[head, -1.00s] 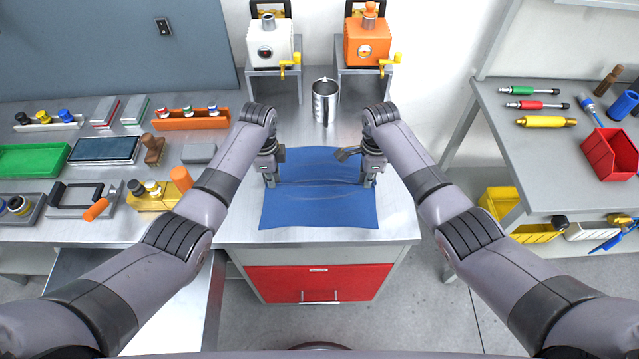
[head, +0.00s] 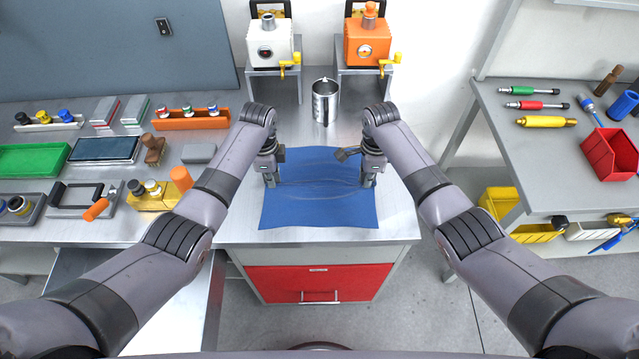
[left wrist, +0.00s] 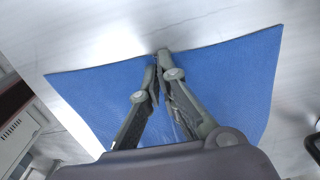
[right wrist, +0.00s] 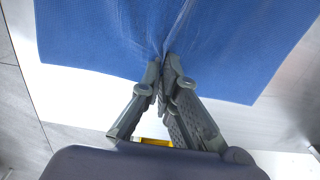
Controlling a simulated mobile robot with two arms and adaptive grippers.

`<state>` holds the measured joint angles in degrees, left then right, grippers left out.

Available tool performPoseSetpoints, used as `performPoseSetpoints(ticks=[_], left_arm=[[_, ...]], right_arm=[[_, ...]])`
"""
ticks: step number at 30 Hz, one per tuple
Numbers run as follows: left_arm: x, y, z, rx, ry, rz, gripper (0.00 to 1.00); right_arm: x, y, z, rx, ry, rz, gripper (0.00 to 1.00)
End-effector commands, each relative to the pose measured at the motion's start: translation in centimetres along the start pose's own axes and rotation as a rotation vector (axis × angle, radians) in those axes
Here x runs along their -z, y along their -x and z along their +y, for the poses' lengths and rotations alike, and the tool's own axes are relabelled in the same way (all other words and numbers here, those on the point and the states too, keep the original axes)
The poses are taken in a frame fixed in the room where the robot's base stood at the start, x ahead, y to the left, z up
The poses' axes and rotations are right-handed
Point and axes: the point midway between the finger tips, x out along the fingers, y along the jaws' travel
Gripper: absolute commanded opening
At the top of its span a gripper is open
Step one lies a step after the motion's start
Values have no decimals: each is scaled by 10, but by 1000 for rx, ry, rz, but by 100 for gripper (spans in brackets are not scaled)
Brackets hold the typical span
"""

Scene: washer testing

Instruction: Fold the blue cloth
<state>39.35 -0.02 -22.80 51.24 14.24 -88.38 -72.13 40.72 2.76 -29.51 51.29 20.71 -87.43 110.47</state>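The blue cloth (head: 318,208) lies spread out on the metal worktop, with a few shallow wrinkles across its middle between my grippers. My left gripper (head: 270,183) is at the cloth's left edge. In the left wrist view its fingertips (left wrist: 158,56) are together, pinching the cloth (left wrist: 222,75), which bunches at the tips. My right gripper (head: 368,184) is at the cloth's right edge. In the right wrist view its fingertips (right wrist: 165,58) are together on the edge, and creases in the cloth (right wrist: 95,35) run out from them.
A metal can (head: 325,102) stands behind the cloth. White (head: 269,50) and orange (head: 366,48) machines stand on raised stands at the back. Tools and trays crowd the left bench. The right table holds screwdrivers and a red bin (head: 612,153).

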Motion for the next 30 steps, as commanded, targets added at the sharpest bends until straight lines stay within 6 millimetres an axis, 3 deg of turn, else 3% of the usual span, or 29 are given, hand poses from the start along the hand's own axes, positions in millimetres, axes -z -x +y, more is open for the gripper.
performPoseSetpoints(ticks=[17,30], left_arm=[[-1,1,0,-1,1,-2,0],[-1,36,0,0,1,-2,0]], right_arm=[[1,0,1,-3,-1,3,0],[1,36,0,-1,-1,2,0]])
